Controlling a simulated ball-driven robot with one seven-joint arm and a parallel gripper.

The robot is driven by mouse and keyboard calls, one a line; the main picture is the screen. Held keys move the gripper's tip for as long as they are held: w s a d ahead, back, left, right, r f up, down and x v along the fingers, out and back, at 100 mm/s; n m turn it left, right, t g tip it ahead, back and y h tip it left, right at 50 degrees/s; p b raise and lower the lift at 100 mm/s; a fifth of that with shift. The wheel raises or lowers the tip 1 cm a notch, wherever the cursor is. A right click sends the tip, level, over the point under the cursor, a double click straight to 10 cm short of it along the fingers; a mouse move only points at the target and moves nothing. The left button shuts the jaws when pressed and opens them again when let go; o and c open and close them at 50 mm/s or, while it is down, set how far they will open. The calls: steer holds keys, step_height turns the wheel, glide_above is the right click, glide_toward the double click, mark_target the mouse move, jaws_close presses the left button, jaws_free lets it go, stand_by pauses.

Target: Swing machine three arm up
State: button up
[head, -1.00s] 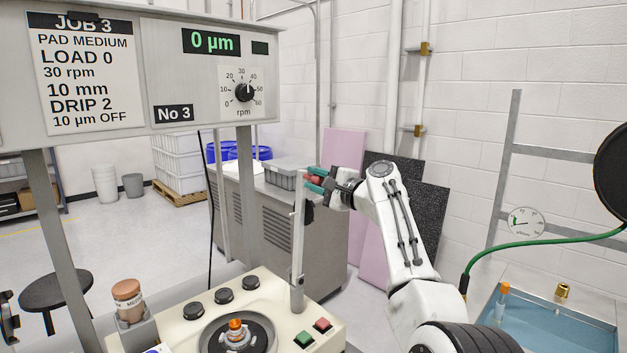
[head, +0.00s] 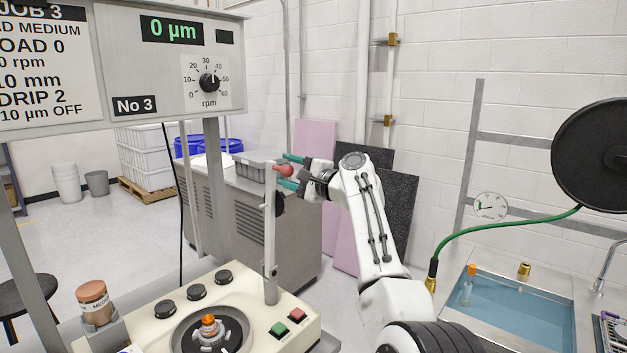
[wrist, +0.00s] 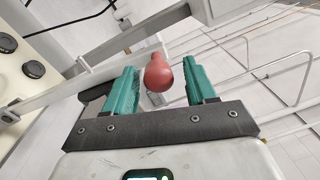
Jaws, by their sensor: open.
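Machine three, marked No 3 (head: 135,105), has a cream deck (head: 258,297) at lower left. Its arm (head: 270,235) stands upright at the back of the deck, a grey metal bar with a red ball knob (head: 282,170) near its top. My gripper (head: 289,171) is open, with one teal finger above and one below the knob in the head view. In the wrist view the red knob (wrist: 158,75) sits between the two spread fingers, with visible gaps on both sides. An orange-topped piece (head: 208,322) sits on the round plate.
A post (head: 213,180) carries the display panel left of the arm. A grey cabinet (head: 245,212) stands behind. A blue-water sink (head: 515,300) and black disc (head: 605,150) are at right.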

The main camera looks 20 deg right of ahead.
steer(key=b+v, duration=0.2)
steer(key=v, duration=0.7)
steer(key=shift+s+d, duration=0.2)
steer(key=shift+s, duration=0.1)
steer(key=s+d+f+n+g+h, duration=0.1)
steer(key=s+f+n+g+h, duration=0.1)
steer(key=s+f, duration=0.75)
steer(key=s+d+f+n+g+h, duration=0.1)
steer(key=s+f+n+g+h, duration=0.3)
steer(key=f, duration=1)
steer(key=s+d+f+n+g, duration=0.1)
steer(key=s+d+f, duration=0.1)
steer(key=s+f, duration=0.8)
steer(key=s+f+n+g+h, duration=0.1)
steer(key=s+f, duration=0.3)
steer(key=s, duration=0.7)
steer(key=s+d+f+n+g+h, duration=0.1)
steer(key=s+f+n+g+h, duration=0.1)
steer(key=s, duration=1)
steer(key=s+d+f+n+g+h, duration=0.1)
steer(key=s+f+n+g, duration=0.2)
steer(key=s+f, duration=0.4)
steer(key=s+g, duration=0.1)
steer(key=s, duration=0.3)
steer(key=shift+s+f+n+h, duration=0.2)
steer(key=shift+f+n+h, duration=0.05)
steer(key=shift+n+h, duration=0.05)
